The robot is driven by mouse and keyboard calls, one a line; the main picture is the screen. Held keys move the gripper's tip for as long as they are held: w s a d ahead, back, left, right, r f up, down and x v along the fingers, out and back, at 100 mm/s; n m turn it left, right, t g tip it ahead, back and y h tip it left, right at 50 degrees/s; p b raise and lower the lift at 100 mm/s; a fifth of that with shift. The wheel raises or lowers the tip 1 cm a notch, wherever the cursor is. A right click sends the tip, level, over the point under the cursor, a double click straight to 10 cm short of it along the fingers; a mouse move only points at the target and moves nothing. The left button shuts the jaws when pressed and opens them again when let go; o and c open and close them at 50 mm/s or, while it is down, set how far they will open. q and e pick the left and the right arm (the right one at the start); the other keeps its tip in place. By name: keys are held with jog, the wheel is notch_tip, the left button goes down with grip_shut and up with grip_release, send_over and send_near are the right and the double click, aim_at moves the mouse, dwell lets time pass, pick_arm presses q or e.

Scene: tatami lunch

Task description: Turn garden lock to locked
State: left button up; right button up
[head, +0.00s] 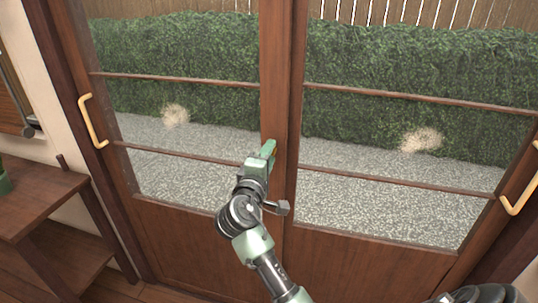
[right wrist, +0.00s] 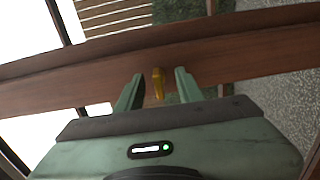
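The garden lock (right wrist: 158,84) is a small brass-yellow piece on the brown wooden door stile. In the right wrist view it sits between the two green fingers of my right gripper (right wrist: 159,88), with a gap on each side. The fingers are open and do not appear to touch it. In the head view my right gripper (head: 268,150) reaches up to the middle stile of the glazed doors (head: 280,90), and it hides the lock there. My left gripper is not in view.
Yellow pull handles sit on the left (head: 91,120) and right (head: 520,193) sides of the doors. A dark wooden shelf (head: 38,200) stands at the left with a green object (head: 4,180) on it. A hedge and gravel show through the glass.

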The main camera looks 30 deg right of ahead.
jog(key=b+v, duration=0.1)
jog(key=v, duration=0.7)
dwell(0.5)
